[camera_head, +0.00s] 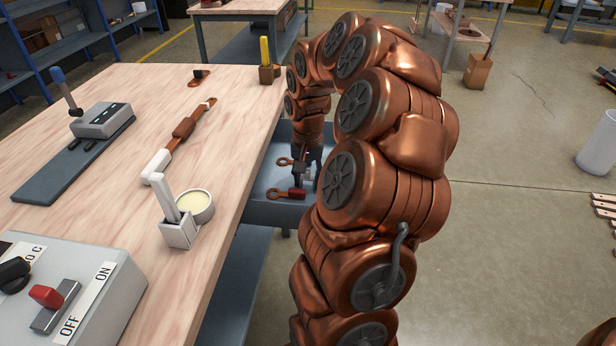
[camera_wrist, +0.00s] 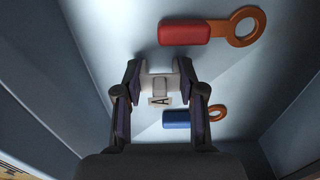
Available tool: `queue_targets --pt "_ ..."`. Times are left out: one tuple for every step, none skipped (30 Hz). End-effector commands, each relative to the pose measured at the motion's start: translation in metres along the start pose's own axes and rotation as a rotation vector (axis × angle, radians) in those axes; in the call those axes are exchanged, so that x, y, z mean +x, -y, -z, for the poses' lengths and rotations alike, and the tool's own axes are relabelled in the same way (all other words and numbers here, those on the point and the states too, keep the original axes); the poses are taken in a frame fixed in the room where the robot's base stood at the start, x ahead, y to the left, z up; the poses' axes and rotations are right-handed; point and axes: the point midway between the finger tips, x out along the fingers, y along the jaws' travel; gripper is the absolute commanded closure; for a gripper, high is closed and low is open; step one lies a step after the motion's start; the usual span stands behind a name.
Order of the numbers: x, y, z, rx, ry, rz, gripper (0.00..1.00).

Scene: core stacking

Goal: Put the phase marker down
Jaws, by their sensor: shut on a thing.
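My gripper (camera_wrist: 162,88) is shut on a small whitish phase marker (camera_wrist: 158,80) with a label reading "A". It holds the marker over a grey-blue tray surface (camera_wrist: 110,25). A red marker with a copper ring (camera_wrist: 185,32) lies on that surface above it in the wrist view, and a blue marker with a copper ring (camera_wrist: 176,119) lies below right. In the head view my gripper (camera_head: 306,172) is low beside the wooden table, over the grey-blue surface (camera_head: 262,208). The red marker (camera_head: 297,194) lies close to it. Whether the held marker touches the surface I cannot tell.
The wooden table (camera_head: 110,220) stands at the left, higher than the tray. It carries a switch box (camera_head: 75,290), a cream-filled cup (camera_head: 196,205), a copper-and-white bar (camera_head: 183,130) and a small holder with a yellow piece (camera_head: 267,72). Raised walls edge the tray.

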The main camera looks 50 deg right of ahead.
Motion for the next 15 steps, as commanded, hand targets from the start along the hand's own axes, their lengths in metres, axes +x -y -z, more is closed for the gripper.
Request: queue_targets --pt "-0.0003 0.0 0.0001 0.0 0.0 0.0 0.79" --pt "-0.0002 0.0 0.0001 0.0 0.0 0.0 0.79" --pt "0.0002 0.0 0.0002 0.0 -0.001 0.0 0.79" --pt "0.001 0.0 0.0001 0.0 -0.001 0.0 0.79" --pt "0.002 0.0 0.0001 0.0 0.0 0.0 0.79" --pt "0.0032 0.0 0.0001 0.0 0.0 0.0 0.79" --pt "0.0031 0.0 0.0001 0.0 0.0 0.0 0.6" --pt "0.0024 0.0001 0.0002 0.0 -0.001 0.001 0.56" --pt "0.0022 0.0001 0.0002 0.0 -0.001 0.0 0.52" --pt "0.0021 0.0001 0.0003 0.0 -0.001 0.001 0.49" --pt "0.0021 0.0001 0.0003 0.0 -0.001 0.001 0.46" --pt "0.0021 0.0002 0.0003 0.0 -0.001 0.001 0.42" --pt "0.0021 0.0001 0.0003 0.0 -0.001 0.0 0.39" --pt "0.0021 0.0001 0.0003 0.0 -0.001 0.0 0.36" --pt "0.002 0.0001 0.0003 0.0 -0.001 0.001 0.35"
